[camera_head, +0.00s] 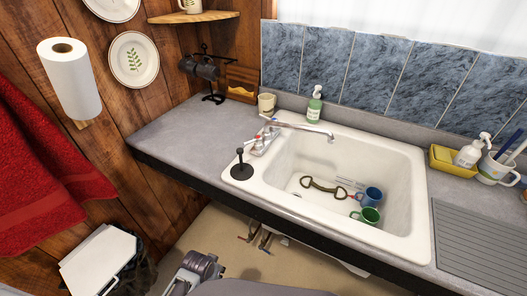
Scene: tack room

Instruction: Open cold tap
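The chrome faucet (264,140) stands at the left rear corner of the white sink (412,222). Its long spout (305,128) reaches right over the basin. Small handles sit at the faucet's base; they are too small to tell which is the cold one or how it is turned. I see no water running. A grey part of my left arm, seemingly at the gripper (200,266), shows at the bottom, below and in front of the counter, well away from the faucet. Its fingers are not clear. My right gripper is not in view.
A black upright-handled plunger (241,168) stands at the sink's left front corner. Cups, including a blue mug (371,197) and a green mug (367,217), lie in the basin. A green soap bottle (314,106) and a beige cup (266,103) stand behind the faucet.

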